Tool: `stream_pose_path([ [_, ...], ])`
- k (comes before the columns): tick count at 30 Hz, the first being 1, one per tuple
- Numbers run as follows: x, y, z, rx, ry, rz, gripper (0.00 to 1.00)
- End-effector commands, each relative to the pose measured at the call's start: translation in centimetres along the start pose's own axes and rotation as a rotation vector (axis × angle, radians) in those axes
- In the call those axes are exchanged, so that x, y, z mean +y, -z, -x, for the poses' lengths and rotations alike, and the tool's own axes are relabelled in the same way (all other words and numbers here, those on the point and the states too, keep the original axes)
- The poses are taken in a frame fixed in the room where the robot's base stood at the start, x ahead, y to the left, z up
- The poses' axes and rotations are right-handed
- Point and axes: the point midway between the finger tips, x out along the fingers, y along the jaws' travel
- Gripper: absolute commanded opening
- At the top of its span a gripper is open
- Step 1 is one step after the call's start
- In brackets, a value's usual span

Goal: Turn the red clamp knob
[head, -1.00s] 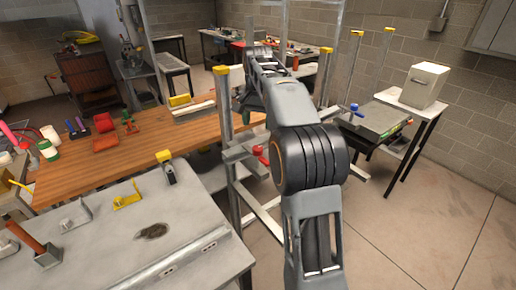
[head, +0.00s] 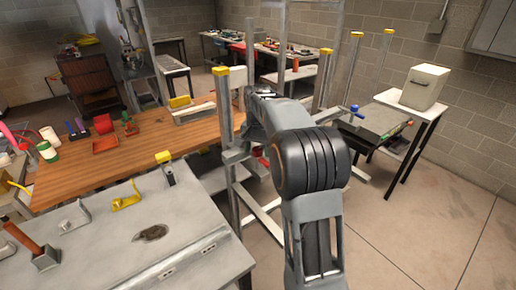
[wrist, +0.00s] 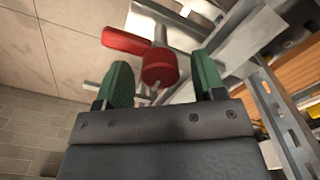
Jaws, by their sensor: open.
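The red clamp knob (wrist: 160,68) shows in the wrist view as a round red end with a grey rod. It lies between the two green fingers of my gripper (wrist: 163,62), near their tips. The gripper is open, with a gap visible on both sides of the knob. I cannot tell whether a finger touches it. A second red part (wrist: 126,40), bar-shaped, sits just beyond it to the upper left. In the head view only a bit of red (head: 259,152) shows at the steel frame, beside my arm. My gripper is hidden there behind my arm.
Steel frame posts with yellow caps (head: 221,95) surround the arm. A blue knob (head: 354,108) is on the right. A wooden bench (head: 100,165) and a grey metal table (head: 130,235) stand to the left. Open floor (head: 420,240) lies at right.

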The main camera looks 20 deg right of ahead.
Motion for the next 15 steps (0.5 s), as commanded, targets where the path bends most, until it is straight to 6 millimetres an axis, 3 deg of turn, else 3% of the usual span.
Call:
stream_pose_path([
  [2,-0.01,0.00,0.00,0.000,0.000,0.000,0.63],
  [15,-0.01,0.00,0.03,0.000,0.000,0.000,0.21],
])
